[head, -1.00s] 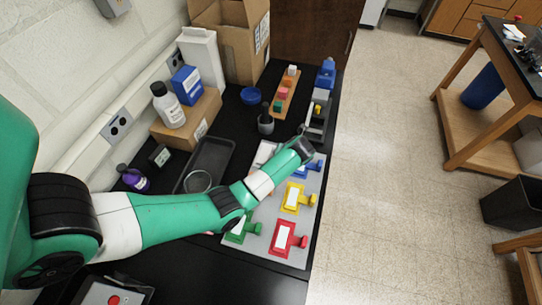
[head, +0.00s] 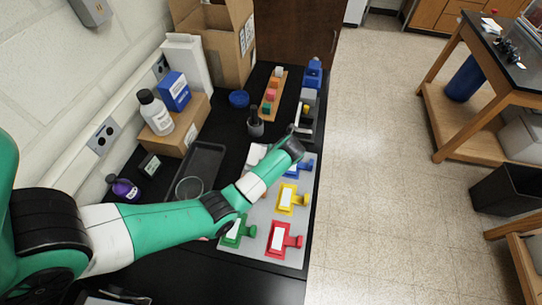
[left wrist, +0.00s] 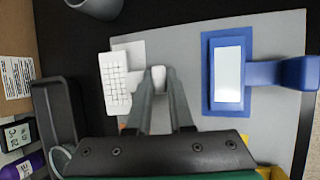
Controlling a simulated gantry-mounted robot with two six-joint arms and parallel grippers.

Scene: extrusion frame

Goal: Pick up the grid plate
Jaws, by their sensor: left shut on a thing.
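The grid plate (left wrist: 115,84) is a small white plate with dark grid lines, left of my fingers in the left wrist view. It sits slightly tilted over the left edge of the grey board (left wrist: 185,38). My left gripper (left wrist: 159,80) is shut on a white piece beside the grid, apparently the plate's handle; the join is hard to see. A white patch of the board shows behind the plate. In the head view, my left wrist hides the gripper, and only a white part (head: 257,153) shows beside it. My right gripper is out of view.
On the board, a blue plate with a handle (left wrist: 228,75) lies right of my gripper. Yellow (head: 291,199), red (head: 282,239) and green (head: 238,232) ones lie nearer. A black tray (head: 206,160) and a dark cup (head: 255,124) stand nearby. Floor lies beyond the right edge.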

